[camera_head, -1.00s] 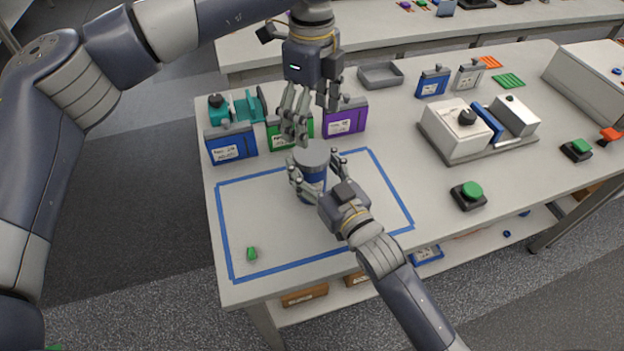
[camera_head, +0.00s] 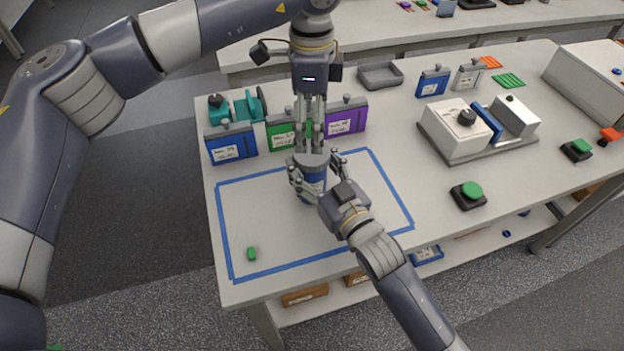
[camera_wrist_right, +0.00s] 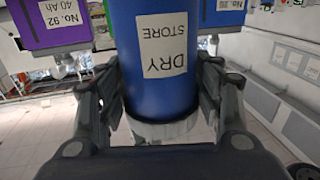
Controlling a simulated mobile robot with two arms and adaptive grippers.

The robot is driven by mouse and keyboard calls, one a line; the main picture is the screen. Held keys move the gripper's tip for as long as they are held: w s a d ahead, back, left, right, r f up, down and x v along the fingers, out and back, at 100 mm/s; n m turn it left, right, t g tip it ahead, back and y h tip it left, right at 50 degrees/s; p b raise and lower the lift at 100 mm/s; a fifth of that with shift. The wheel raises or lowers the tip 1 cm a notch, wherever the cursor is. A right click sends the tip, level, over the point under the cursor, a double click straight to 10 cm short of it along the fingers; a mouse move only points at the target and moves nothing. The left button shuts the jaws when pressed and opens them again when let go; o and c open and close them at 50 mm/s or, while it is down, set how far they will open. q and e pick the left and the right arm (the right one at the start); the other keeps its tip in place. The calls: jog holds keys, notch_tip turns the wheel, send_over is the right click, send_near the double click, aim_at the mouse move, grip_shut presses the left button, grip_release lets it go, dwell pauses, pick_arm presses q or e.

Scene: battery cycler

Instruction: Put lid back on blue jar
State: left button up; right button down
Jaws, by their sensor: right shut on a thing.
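The blue jar (camera_head: 314,184) stands upright inside the blue tape outline. My right gripper (camera_head: 317,178) is shut around its body from the front. In the right wrist view the jar (camera_wrist_right: 160,75) fills the middle between the fingers, its "DRY STORE" label upside down, with a pale band at its lower end. The grey round lid (camera_head: 311,158) sits at the jar's top; whether it is fully seated cannot be told. My left gripper (camera_head: 310,144) points straight down over the lid, fingers close together, tips at or just above it. Whether it grips anything is unclear.
Blue (camera_head: 232,145), green (camera_head: 281,136) and purple (camera_head: 345,118) cases stand close behind the jar. A small green piece (camera_head: 251,253) lies at the front left of the outline. A grey-and-white device (camera_head: 462,130) stands to the right.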

pick_arm(q)
notch_tip(320, 180, down, 6)
jog(key=shift+f, duration=0.25)
jog(key=c, duration=1.1)
jog(key=o, duration=1.2)
jog(key=shift+c, duration=0.2)
jog(key=shift+r, duration=2.25)
jog(key=shift+r, duration=0.1)
jog(key=shift+c, duration=0.3)
